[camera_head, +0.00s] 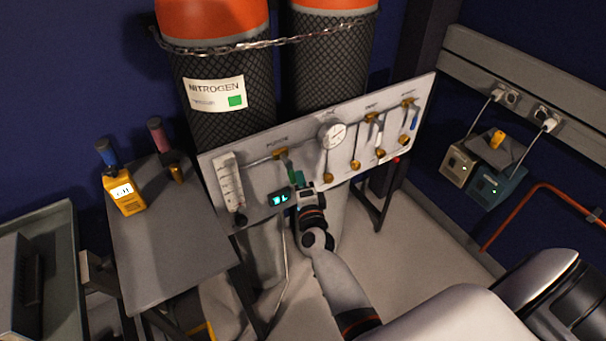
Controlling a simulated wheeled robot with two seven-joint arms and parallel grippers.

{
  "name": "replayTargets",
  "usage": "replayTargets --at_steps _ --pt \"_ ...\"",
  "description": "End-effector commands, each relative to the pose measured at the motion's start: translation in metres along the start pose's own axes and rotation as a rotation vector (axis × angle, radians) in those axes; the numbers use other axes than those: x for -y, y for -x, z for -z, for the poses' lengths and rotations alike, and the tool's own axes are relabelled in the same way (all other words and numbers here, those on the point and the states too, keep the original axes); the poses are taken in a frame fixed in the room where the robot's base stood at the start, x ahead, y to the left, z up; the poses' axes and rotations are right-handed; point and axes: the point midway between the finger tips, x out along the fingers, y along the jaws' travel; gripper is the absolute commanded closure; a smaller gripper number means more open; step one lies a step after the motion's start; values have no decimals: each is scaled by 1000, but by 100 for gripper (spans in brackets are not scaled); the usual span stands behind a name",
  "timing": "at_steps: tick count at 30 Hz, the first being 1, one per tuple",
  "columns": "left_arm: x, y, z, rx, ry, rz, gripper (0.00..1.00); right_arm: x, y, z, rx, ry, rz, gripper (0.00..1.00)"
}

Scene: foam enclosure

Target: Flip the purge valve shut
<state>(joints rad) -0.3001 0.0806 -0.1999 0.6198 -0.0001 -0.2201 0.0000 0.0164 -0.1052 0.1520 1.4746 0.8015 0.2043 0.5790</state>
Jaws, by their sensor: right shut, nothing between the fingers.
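The grey gas panel (260,181) stands in front of two cylinders. The purge valve (281,153) is a brass fitting under the purge label at the panel's left part. A green piece (297,178), which looks like its lever, shows below and right of the fitting, just above my right gripper. My right gripper (299,190) is shut and empty at the panel's lower edge, close to the green piece. I cannot tell whether they touch. The gripper and wrist hide part of the panel there. My left gripper is out of view.
A flow tube (230,181) is left of the valve, a round gauge (332,131) right of it, then other brass valves (372,118). A small lit display (280,198) is beside my gripper. A side table (168,240) holds a yellow meter (123,191).

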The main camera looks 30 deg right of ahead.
Motion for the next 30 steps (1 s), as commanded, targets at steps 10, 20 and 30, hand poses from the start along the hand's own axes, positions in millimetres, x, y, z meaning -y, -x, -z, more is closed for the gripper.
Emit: replayTargets --at_steps 10,20,30 --pt "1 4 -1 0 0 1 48 2 2 8 -2 -10 4 100" --pt "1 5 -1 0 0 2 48 2 3 9 -2 -9 4 100" --pt "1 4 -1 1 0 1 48 2 2 8 -2 -8 3 100"
